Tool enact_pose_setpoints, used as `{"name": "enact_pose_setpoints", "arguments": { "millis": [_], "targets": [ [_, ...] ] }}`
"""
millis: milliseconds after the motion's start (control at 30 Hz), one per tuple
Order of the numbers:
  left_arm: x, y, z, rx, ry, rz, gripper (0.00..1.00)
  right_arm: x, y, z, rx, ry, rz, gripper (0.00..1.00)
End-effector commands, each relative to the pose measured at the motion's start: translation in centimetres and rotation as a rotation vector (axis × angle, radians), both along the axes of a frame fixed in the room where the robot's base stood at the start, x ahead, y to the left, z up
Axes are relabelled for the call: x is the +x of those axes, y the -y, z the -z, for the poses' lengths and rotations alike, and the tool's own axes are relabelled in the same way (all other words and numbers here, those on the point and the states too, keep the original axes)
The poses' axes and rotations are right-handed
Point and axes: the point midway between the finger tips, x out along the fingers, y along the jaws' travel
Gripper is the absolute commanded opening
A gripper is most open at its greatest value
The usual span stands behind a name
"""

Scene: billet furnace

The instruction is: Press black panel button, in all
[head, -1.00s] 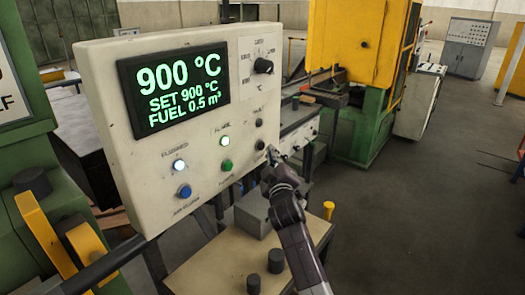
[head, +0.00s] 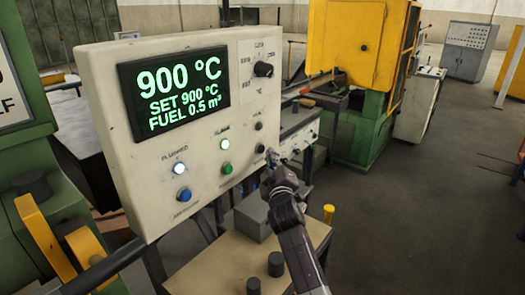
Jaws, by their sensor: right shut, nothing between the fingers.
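The control panel (head: 140,190) is a cream box with a green-lettered display (head: 175,90) reading 900 °C, SET 900 °C, FUEL 0.5 m³. A small black button (head: 260,148) sits at the panel's lower right, below another small dark round part (head: 258,126). A green button (head: 226,168) and a blue button (head: 184,195) are to its left, each under a white lit lamp. My right gripper (head: 270,157) is shut and empty, with its tip just right of and slightly below the black button. Whether it touches the panel I cannot tell. My left gripper is not in view.
A black rotary knob (head: 263,69) is at the panel's upper right. Below the panel stands a small table (head: 205,262) with a grey block (head: 252,212) and dark cylinders (head: 276,263). A yellow and green machine (head: 360,45) stands behind. The floor at right is clear.

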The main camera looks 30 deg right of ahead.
Motion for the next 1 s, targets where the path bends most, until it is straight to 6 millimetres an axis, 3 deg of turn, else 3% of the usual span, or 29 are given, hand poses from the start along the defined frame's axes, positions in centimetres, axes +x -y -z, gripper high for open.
{"name": "enact_pose_setpoints", "arguments": {
  "millis": [1000],
  "targets": [
    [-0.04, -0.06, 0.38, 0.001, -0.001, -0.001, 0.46, 0.78, -0.33, -0.02, 0.0, 0.0, 0.0, 0.0]
  ]
}}
